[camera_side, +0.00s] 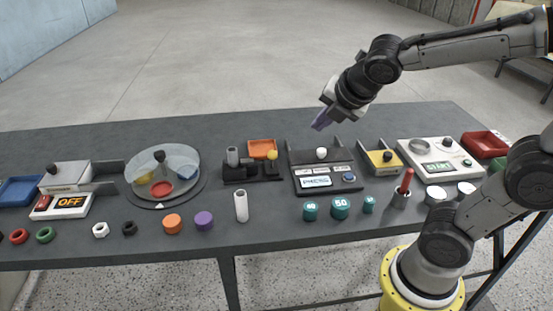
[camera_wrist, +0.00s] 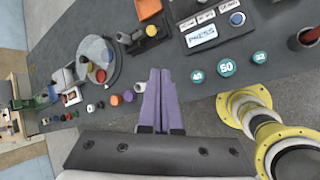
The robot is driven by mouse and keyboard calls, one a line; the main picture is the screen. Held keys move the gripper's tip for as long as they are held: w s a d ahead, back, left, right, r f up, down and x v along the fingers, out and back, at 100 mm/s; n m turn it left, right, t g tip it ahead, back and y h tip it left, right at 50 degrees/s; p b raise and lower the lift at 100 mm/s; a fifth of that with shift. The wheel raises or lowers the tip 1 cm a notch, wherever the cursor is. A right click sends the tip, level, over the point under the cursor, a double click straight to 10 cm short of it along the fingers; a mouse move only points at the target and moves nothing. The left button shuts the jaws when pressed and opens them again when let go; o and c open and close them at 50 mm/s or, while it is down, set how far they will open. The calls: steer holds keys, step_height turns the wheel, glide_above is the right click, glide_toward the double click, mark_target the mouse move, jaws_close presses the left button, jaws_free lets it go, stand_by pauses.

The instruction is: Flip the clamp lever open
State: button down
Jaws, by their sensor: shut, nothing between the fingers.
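A small black fixture (camera_side: 252,176) on the table, left of the press station, looks like the clamp. It carries an upright grey cylinder (camera_side: 232,156) at its left and a yellow knob (camera_side: 272,155) at its right, which seems to be the lever end. In the wrist view the fixture (camera_wrist: 145,42) lies ahead and slightly left of my fingers. My gripper (camera_side: 320,122) has purple fingers that are shut and empty. It hangs above the table, right of the clamp and apart from it; the shut fingers also show in the wrist view (camera_wrist: 160,72).

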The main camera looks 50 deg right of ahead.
mark_target(272, 158)
steer(key=w+f+n+g, duration=0.2)
steer(key=w+f+n, duration=0.6)
steer(key=f, duration=0.4)
steer(key=shift+w+d+g+h, duration=0.15)
steer(key=shift+w+g+h, duration=0.15)
steer(key=shift+w, duration=0.2)
steer(key=shift+f, duration=0.1)
steer(key=w+d+f, duration=0.5)
steer(key=w+f, duration=0.2)
steer(key=f, duration=0.1)
steer(key=shift+d+r, duration=0.15)
